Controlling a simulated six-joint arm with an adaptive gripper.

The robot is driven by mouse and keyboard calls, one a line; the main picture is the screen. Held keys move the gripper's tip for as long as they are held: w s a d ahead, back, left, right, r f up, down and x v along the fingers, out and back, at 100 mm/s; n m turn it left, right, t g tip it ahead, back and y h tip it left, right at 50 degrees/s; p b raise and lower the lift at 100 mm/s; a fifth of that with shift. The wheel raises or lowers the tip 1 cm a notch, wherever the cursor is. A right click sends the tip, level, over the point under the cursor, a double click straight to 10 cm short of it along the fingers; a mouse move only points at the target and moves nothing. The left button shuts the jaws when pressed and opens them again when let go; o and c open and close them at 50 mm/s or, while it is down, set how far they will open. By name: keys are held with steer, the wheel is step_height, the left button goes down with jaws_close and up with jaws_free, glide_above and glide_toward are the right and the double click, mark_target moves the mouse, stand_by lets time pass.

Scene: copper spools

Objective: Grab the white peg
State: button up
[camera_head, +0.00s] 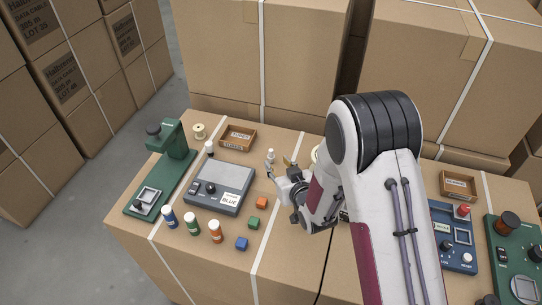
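My gripper (274,177) is above the middle of the cardboard-box surface, pointing left and away from the camera. Its fingers are small and partly merge with the scene, so I cannot tell their opening. A small pale upright thing (270,157) shows just beyond the fingers; I cannot tell whether it is the white peg or part of my gripper. A small white cylinder with a dark end (209,148) stands behind the grey device. A blue peg (169,217), a green peg (192,224) and an orange peg (215,232) stand at the front left.
A grey device labelled BLUE (219,187) and a green press-like device (170,168) stand left. Orange (261,202), green (253,223) and blue (241,243) cubes lie nearby. A tray (238,137) and a spool (199,131) are behind. My arm hides the centre right.

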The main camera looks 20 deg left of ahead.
mark_target(272, 156)
steer(key=shift+x, duration=1.2)
steer(key=shift+w+f, duration=0.15)
steer(key=shift+f+x, duration=0.25)
steer(key=shift+x, duration=2.1)
steer(key=shift+w+d, duration=0.1)
steer(key=shift+d, duration=0.05)
steer(key=c, duration=0.7)
